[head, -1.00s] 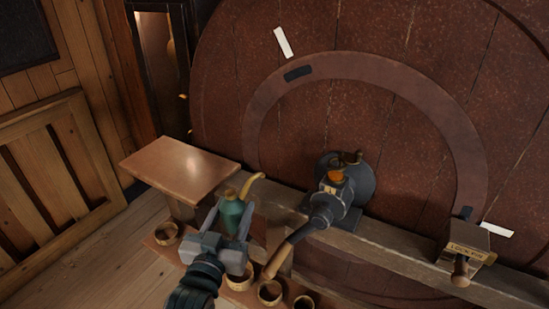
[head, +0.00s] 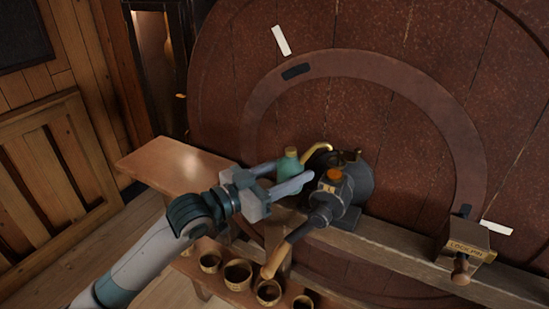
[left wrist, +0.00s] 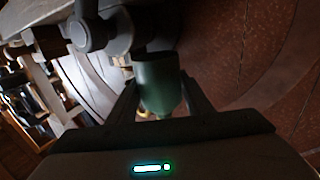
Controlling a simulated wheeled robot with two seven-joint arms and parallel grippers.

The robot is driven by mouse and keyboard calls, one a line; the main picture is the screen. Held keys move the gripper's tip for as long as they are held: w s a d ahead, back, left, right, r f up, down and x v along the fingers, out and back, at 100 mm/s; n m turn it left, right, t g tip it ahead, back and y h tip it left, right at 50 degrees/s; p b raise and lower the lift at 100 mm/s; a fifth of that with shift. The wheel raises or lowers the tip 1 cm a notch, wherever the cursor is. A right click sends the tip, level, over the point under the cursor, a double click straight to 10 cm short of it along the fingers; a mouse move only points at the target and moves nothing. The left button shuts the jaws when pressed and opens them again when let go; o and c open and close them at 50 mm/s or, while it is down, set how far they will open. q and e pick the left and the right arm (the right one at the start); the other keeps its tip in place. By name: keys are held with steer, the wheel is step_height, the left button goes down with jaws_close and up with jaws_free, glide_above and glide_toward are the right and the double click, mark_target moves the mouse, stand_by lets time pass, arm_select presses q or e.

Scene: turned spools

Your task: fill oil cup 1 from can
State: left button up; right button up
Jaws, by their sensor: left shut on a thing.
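My left gripper (head: 283,178) is shut on a green oil can (head: 290,164) with a curved brass spout. The can looks roughly upright, with its spout tip close to the dark metal bearing housing (head: 358,181) in the head view. An orange-topped cup (head: 334,175) sits on the housing's near side. I cannot read which cup is number 1. My right gripper is in neither view.
A wooden shelf (head: 170,160) is at left. Several small round pots (head: 238,273) stand on a lower board. A lever with a wooden handle (head: 275,258) slopes down from the housing. A large red-brown wheel (head: 420,90) fills the back. A labelled wooden block (head: 465,243) is at right.

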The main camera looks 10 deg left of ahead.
arm_select(q)
steer(key=shift+m+g+h, duration=0.5)
steer(key=shift+g+h, duration=0.1)
steer(key=w+a, duration=0.1)
steer(key=a, duration=0.1)
steer(key=w+a+r, duration=0.1)
steer(key=w+a, duration=0.1)
steer(key=shift+a, duration=0.15)
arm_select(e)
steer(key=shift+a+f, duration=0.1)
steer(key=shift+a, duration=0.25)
arm_select(q)
steer(key=shift+r, duration=0.15)
